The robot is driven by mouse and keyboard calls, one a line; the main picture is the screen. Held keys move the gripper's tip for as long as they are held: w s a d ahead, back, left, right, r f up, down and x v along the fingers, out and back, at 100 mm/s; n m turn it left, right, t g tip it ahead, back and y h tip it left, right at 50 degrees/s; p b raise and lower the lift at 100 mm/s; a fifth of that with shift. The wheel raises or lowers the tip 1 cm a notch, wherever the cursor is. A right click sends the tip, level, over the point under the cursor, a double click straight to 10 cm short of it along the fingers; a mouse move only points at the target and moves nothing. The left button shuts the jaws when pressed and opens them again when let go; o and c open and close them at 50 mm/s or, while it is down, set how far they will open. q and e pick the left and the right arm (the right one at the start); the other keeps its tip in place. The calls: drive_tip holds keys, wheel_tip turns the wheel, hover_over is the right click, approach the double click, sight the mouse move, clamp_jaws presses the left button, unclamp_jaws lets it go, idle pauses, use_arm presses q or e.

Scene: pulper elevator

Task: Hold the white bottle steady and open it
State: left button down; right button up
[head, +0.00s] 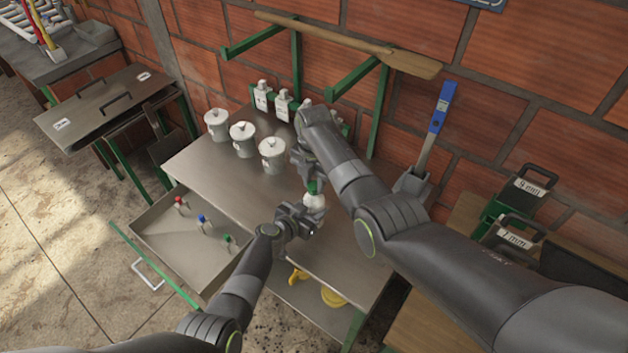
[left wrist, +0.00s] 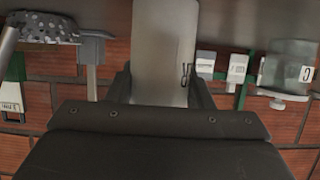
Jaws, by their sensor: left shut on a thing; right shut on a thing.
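The white bottle (head: 315,201) stands upright near the front right of the metal table. My left gripper (head: 306,214) is shut on its body from the front left. In the left wrist view a pale, smooth body, the bottle (left wrist: 165,50), fills the space between the dark fingers. My right gripper (head: 311,180) comes down from above and is shut on the green cap (head: 314,188) at the bottle's top. The cap is partly hidden by the right gripper, so I cannot tell whether it is loose.
Three lidded white jars (head: 243,139) stand on the metal table (head: 215,170). White bottles (head: 282,105) stand in a rack by the wall. An open drawer (head: 160,232) at left holds small items with red, blue and green tops. Yellow objects (head: 332,297) lie below the tabletop.

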sight(314, 185)
drive_tip(key=shift+r, duration=0.2)
idle(0.3)
drive_tip(key=shift+r, duration=0.9)
drive_tip(key=shift+r, duration=2)
use_arm(q)
drive_tip(key=c, duration=0.6)
unclamp_jaws()
